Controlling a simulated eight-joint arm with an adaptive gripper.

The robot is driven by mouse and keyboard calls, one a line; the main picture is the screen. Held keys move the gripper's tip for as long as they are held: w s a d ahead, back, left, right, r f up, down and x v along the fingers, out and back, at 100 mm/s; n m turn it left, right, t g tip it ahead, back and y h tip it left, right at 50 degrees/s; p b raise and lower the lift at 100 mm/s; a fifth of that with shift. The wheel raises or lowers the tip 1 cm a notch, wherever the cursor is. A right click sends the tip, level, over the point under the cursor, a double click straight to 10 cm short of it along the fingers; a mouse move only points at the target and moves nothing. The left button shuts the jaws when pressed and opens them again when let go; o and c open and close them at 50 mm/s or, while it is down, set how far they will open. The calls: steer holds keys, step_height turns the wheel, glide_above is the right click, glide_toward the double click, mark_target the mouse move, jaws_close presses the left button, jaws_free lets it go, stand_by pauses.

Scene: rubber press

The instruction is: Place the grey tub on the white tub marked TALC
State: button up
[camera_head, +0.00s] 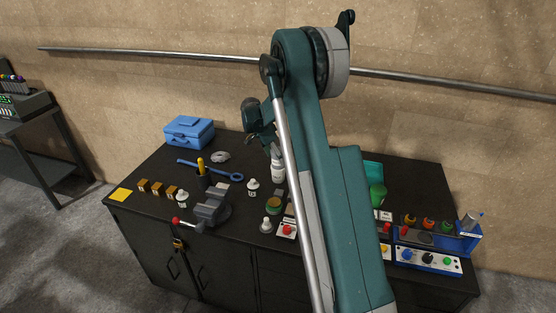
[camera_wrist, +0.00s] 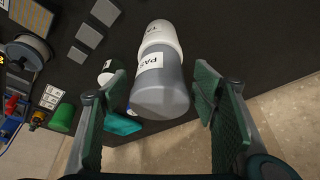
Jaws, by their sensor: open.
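The grey tub (camera_wrist: 162,90), with a white label starting "PA", stands in line on the white tub (camera_wrist: 160,38), whose label shows "TA". In the wrist view the two look stacked, the grey one nearer the camera. In the head view the white tub (camera_head: 278,174) stands on the black bench behind my arm, with the grey tub just above it, small and partly hidden. My gripper (camera_wrist: 160,82) is open, with its green pads on either side of the grey tub and visible gaps between. In the head view my gripper (camera_head: 258,136) is above the tubs.
The black bench (camera_head: 150,205) holds a blue toolbox (camera_head: 189,132), a blue wrench (camera_head: 225,173), a vise (camera_head: 211,208) and small white bottles (camera_head: 252,187). A green can (camera_head: 377,196) and a button panel (camera_head: 428,260) stand on the right. My arm hides part of the middle.

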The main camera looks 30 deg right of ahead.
steer(key=v, duration=0.9)
steer(key=shift+r, duration=0.35)
steer(key=shift+a, duration=0.15)
steer(key=s+a+r+n+t+y, duration=0.1)
steer(key=s+a+r+n, duration=0.2)
steer(key=s+a+r, duration=0.4)
steer(key=s+a+r+n+t, duration=0.1)
steer(key=s+a+r+n, duration=0.25)
steer(key=s, duration=0.45)
steer(key=s+a+r+n+t+y, duration=0.1)
steer(key=s+a+r+n+t, duration=0.1)
steer(key=s+a+r, duration=0.35)
steer(key=s+a+f+n+t, duration=0.1)
steer(key=s+a+n, duration=0.2)
steer(key=s, duration=0.7)
steer(key=s+a+f+n+t+y, duration=0.1)
steer(key=s+a+n, duration=0.2)
steer(key=s, duration=0.7)
steer(key=s+a+f+n+t+y, duration=0.1)
steer(key=s+a+f+n, duration=0.1)
steer(key=s, duration=0.8)
steer(key=a+n, duration=0.1)
steer(key=a, duration=0.1)
steer(key=shift+a, duration=0.4)
steer(key=shift+f+n+b, duration=0.2)
steer(key=shift+n+b, duration=0.05)
steer(key=shift+b, duration=0.05)
